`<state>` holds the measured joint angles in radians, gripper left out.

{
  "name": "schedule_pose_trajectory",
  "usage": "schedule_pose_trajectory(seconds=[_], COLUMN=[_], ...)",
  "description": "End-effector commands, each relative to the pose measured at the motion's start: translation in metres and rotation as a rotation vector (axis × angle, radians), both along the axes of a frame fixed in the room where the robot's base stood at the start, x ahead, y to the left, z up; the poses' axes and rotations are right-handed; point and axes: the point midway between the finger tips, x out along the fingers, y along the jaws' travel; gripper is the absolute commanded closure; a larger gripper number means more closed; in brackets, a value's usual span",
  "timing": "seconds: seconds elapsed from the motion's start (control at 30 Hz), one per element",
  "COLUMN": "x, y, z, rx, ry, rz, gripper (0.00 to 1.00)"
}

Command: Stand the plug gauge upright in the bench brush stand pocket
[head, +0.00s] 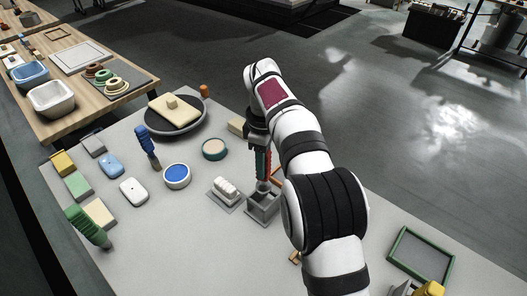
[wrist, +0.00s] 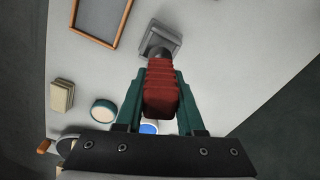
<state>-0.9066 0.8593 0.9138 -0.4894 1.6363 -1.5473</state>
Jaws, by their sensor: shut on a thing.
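The plug gauge has a red ribbed handle (wrist: 161,88) and a dark grey end; in the head view a strip of its red handle (head: 268,164) shows. My gripper (head: 260,160) is shut on the handle, with a green finger on each side in the wrist view (wrist: 160,100). The gauge looks about upright, grey end down. The bench brush stand is a grey square block with a pocket (head: 262,208); it also shows in the wrist view (wrist: 153,36). The grey end is at the pocket's mouth; I cannot tell how far it is inside.
A grey base with white rounded pieces (head: 226,190) stands close left of the stand. A blue-handled tool (head: 147,146), a blue-topped round pot (head: 177,177) and a teal-rimmed disc (head: 214,149) lie further left. A wood-framed tray (wrist: 101,17) is near the stand.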

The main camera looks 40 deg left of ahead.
Motion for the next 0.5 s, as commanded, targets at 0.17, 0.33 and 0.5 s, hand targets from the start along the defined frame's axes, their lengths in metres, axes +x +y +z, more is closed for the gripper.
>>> schedule_pose_trajectory(seconds=[0.17, 0.33, 0.5], x=[0.000, 0.000, 0.000], y=[0.000, 0.000, 0.000], z=[-0.025, -0.048, -0.064], rx=[-0.002, 0.000, 0.000], ry=[0.001, 0.001, 0.000], rz=[-0.001, 0.000, 0.000], gripper=[1.00, 1.00, 1.00])
